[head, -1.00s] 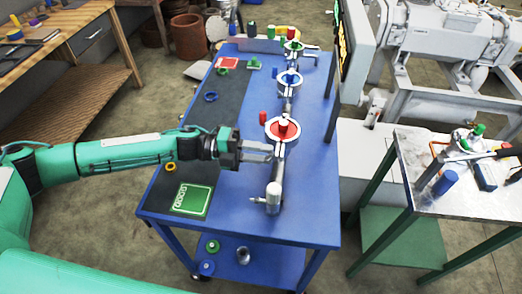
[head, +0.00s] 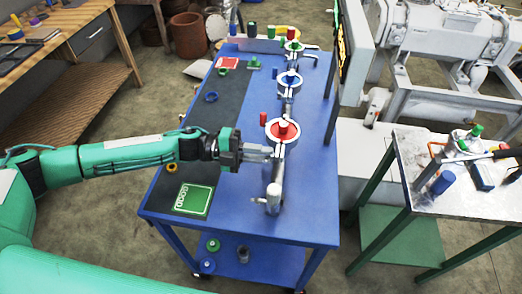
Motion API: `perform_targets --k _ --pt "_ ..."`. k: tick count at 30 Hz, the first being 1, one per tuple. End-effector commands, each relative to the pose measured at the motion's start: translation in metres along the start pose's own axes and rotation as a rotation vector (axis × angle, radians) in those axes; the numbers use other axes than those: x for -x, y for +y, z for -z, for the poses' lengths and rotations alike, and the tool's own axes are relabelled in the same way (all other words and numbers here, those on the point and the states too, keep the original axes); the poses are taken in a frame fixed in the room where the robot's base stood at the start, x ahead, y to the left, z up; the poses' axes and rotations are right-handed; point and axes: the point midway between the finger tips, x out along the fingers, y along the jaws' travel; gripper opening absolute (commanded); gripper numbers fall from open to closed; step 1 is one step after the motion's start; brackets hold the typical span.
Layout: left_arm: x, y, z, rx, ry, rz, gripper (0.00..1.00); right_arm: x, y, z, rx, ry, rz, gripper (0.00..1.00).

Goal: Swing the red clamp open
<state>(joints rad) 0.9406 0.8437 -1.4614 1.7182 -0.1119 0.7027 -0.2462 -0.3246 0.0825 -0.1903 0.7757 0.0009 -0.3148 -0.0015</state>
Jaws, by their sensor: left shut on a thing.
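The red clamp (head: 269,130) is a metal ring around a red-topped disc with a red knob, on the pipe line along the blue table (head: 235,218). A small red cylinder stands at its upper left. My left gripper (head: 268,152) comes in from the left, just below the ring's near left side. Its fingers are shut on part of the red clamp there. The fingertips and the gripped part are small and hard to make out. My right gripper is not in view.
The blue-topped clamp (head: 289,79) and the green-topped clamp (head: 292,46) stand farther back on the same line. A green card (head: 193,200) lies at the table's near left.

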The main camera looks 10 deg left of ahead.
Motion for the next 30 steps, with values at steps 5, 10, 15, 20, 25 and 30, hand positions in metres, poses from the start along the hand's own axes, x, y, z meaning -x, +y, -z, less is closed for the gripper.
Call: perform_targets --k 5,10,15,20,25,30 --pt "0.000 -0.002 0.001 0.137 -0.001 -0.001 0.00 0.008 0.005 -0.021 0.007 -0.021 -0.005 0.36" --pt "0.000 -0.002 0.001 0.260 -0.002 -0.001 0.00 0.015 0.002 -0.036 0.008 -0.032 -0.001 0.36" --pt "0.000 -0.002 0.001 0.362 0.000 -0.001 0.00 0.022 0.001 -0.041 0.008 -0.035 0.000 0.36" --pt "0.000 0.000 0.000 0.428 -0.001 -0.001 0.00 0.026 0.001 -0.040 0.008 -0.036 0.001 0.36" --pt "0.000 0.001 0.000 0.464 -0.001 -0.001 0.00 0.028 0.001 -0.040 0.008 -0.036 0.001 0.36" --pt "0.000 0.001 0.000 0.473 -0.001 -0.001 0.00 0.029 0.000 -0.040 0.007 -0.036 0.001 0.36"
